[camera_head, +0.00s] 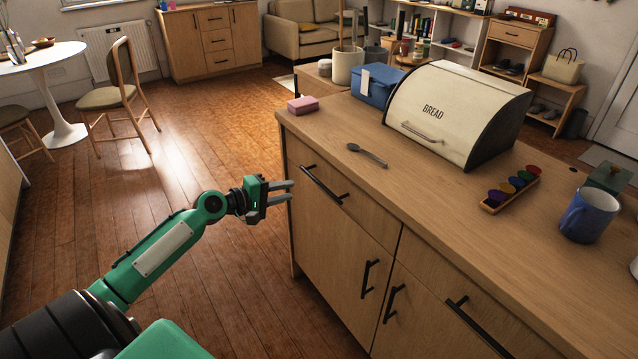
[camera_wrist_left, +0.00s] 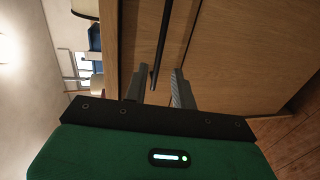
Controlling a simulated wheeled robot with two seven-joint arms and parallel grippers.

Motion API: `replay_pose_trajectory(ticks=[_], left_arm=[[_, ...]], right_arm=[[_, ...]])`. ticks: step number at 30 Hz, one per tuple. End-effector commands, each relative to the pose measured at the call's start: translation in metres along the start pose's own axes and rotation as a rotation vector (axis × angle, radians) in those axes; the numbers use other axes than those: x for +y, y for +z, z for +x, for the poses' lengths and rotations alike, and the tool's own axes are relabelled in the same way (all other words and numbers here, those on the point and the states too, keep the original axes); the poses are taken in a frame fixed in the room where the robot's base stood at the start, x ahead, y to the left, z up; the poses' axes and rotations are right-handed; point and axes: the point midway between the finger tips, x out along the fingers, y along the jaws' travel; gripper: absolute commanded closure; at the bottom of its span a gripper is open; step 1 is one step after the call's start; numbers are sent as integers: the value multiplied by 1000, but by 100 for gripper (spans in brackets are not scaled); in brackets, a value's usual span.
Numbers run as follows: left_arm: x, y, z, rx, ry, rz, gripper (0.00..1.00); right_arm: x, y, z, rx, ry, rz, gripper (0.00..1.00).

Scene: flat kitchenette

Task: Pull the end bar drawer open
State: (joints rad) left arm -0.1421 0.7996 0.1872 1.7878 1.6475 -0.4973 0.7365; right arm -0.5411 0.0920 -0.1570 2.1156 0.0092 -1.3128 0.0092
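The end drawer (camera_head: 350,207) is the wooden front at the near-left end of the counter, just under its top. It looks shut. Its black bar handle (camera_head: 324,186) runs along the front and also shows in the left wrist view (camera_wrist_left: 162,40). My left gripper (camera_head: 291,191) is open and empty, just left of and slightly below the handle's left end. In the left wrist view, the bar's near end appears between the two open fingers (camera_wrist_left: 159,75). Whether the fingers touch the bar I cannot tell. My right gripper is not in view.
On the counter (camera_head: 340,136) are a spoon (camera_head: 367,154), a pink block (camera_head: 303,105), a bread box (camera_head: 455,110), a paint palette (camera_head: 511,190) and a blue mug (camera_head: 589,216). Cupboard doors with black handles (camera_head: 370,279) lie below. The floor (camera_head: 215,150) left of the counter is clear.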

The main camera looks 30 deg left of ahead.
Motion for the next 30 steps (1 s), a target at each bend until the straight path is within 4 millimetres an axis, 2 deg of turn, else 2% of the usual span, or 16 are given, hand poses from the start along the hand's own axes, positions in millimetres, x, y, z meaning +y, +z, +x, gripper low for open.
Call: replay_pose_trajectory(ticks=[18, 24, 30], left_arm=[[1, -1, 89, 2, 2, 1, 73], [0, -1, 109, 2, 1, 2, 73], [0, 0, 117, 2, -1, 3, 73]], right_arm=[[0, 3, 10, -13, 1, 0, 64], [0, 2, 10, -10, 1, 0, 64], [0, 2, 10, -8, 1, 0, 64]])
